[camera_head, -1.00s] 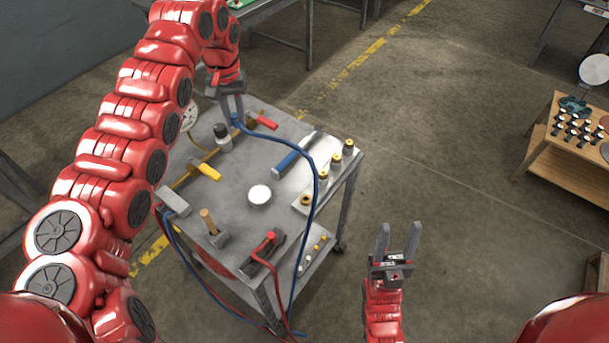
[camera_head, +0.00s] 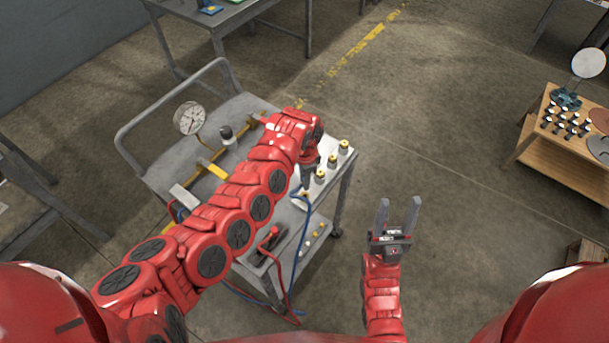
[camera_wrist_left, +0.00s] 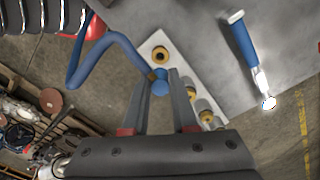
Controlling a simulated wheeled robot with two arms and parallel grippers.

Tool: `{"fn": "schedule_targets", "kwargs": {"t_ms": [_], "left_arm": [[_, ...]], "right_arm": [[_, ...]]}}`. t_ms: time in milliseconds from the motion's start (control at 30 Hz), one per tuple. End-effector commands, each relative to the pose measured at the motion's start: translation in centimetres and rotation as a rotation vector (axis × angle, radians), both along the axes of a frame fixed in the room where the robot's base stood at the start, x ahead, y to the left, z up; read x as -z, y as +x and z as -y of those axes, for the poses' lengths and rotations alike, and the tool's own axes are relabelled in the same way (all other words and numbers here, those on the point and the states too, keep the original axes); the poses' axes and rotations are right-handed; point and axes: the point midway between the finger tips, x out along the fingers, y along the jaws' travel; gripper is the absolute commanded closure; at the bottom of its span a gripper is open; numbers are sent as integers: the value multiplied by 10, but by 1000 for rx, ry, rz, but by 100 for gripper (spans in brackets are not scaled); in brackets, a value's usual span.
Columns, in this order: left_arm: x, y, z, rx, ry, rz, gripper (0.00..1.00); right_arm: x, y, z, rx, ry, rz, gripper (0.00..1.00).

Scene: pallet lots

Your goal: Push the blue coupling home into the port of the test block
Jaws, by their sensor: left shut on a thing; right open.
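The blue coupling (camera_wrist_left: 160,84) is between the fingertips of my left gripper (camera_wrist_left: 158,82) in the left wrist view, with its blue hose curving off to the left. In the head view my left gripper (camera_head: 304,187) points down over the near end of a pale block (camera_head: 327,176), and my arm hides the coupling. That block, apparently the test block, carries several brass-topped ports. In the wrist view the port with an open dark hole (camera_wrist_left: 160,54) lies just beyond the coupling; whether they touch I cannot tell. My right gripper (camera_head: 398,205) is open and empty, right of the cart.
The grey cart (camera_head: 150,170) holds a pressure gauge (camera_head: 189,118), a yellow-handled tool (camera_head: 212,168) and a red-handled tool (camera_head: 268,240). A blue-handled tool (camera_wrist_left: 244,45) shows in the wrist view. Floor right of the cart is clear up to a wooden table (camera_head: 530,142).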

Motion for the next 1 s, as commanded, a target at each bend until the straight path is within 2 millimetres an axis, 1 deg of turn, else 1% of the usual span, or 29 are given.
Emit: {"fn": "schedule_targets", "kwargs": {"t_ms": [267, 433, 567, 900, 1000], "left_arm": [[1, 0, 0, -3, 0, 0, 100], [8, 0, 0, -3, 0, -1, 100], [18, 0, 0, -3, 0, -1, 100], [51, 0, 0, -4, 0, -1, 100], [56, 0, 0, -4, 1, -1, 100]], "right_arm": [[2, 0, 0, 0, 0, 0, 50], [8, 0, 0, 0, 0, 0, 50], [17, 0, 0, 0, 0, 0, 50], [46, 0, 0, 0, 0, 0, 50], [51, 0, 0, 0, 0, 0, 50]]}}
